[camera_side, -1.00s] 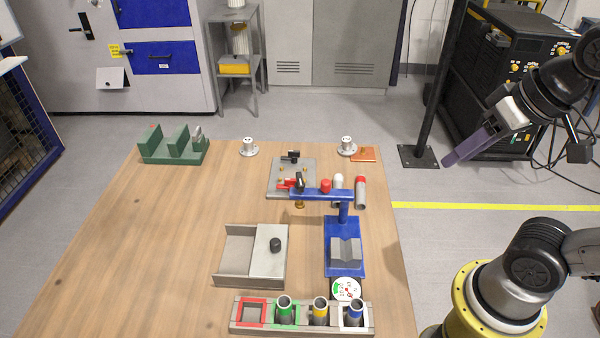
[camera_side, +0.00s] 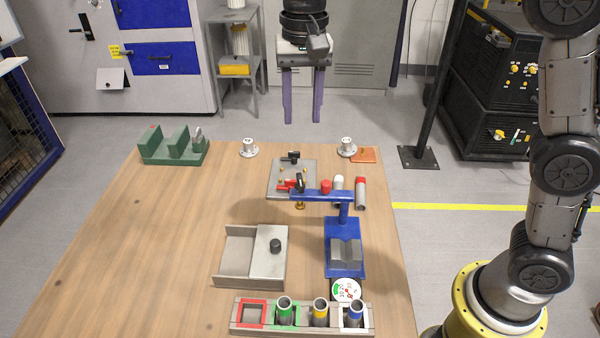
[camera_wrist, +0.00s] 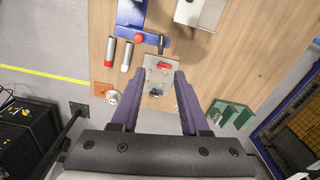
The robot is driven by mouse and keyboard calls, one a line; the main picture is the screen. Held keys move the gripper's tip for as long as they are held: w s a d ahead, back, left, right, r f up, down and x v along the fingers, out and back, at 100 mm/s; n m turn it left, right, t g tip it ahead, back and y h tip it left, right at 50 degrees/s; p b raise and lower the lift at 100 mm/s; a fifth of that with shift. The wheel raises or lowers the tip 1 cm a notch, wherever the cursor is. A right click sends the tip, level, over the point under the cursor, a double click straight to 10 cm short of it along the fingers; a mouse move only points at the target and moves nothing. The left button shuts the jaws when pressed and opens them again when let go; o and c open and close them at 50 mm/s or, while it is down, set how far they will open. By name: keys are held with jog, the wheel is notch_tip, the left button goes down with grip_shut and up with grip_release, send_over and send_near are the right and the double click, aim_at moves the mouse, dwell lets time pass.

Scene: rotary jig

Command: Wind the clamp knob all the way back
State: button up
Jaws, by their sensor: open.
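A blue clamp stand (camera_side: 343,225) stands on the table, with a blue arm reaching left from its post. A black knob (camera_side: 299,182) sits upright near the arm's left end, with a brass tip (camera_side: 300,206) below it. A red knob (camera_side: 326,186) is on or just behind the arm. I cannot tell for certain which is the clamp knob. The wrist view also shows the black knob (camera_wrist: 161,43) and the red knob (camera_wrist: 140,38). My gripper (camera_side: 302,121) is open and empty, pointing down, above the table's far side and well apart from the knobs.
A grey plate (camera_side: 280,187) with a red handle lies behind the arm. A grey box (camera_side: 238,262), a tube rack (camera_side: 305,328), a dial (camera_side: 346,289) and a green bracket (camera_side: 172,152) are also there.

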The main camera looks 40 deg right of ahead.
aim_at(300, 179)
jog(key=f, duration=1.4)
jog(key=shift+a+f, duration=0.3)
grip_shut()
